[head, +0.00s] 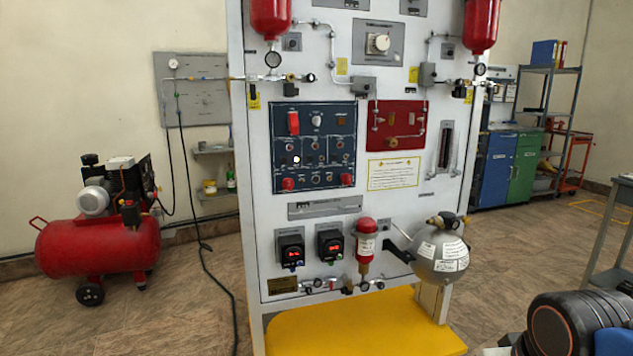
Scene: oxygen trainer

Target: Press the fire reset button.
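A white upright trainer board (255,230) stands in front of me. On it is a dark blue control panel (338,133) with a red switch cover, a bright white round spot, several small buttons and knobs, and two red knobs along its bottom. To its right is a red panel (382,143) with small fittings and a brass-coloured round part. The labels are too small to read, so I cannot tell which control is the fire reset button. My gripper is not in view. A dark rounded part with an orange ring at the bottom right appears to be my arm.
A yellow base (365,325) sticks out below the board. A grey sphere (440,258) and a red cylinder (366,247) project from its lower front. A red compressor (100,248) stands left, with a hose on the floor. A grey table (612,277) is at the right edge.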

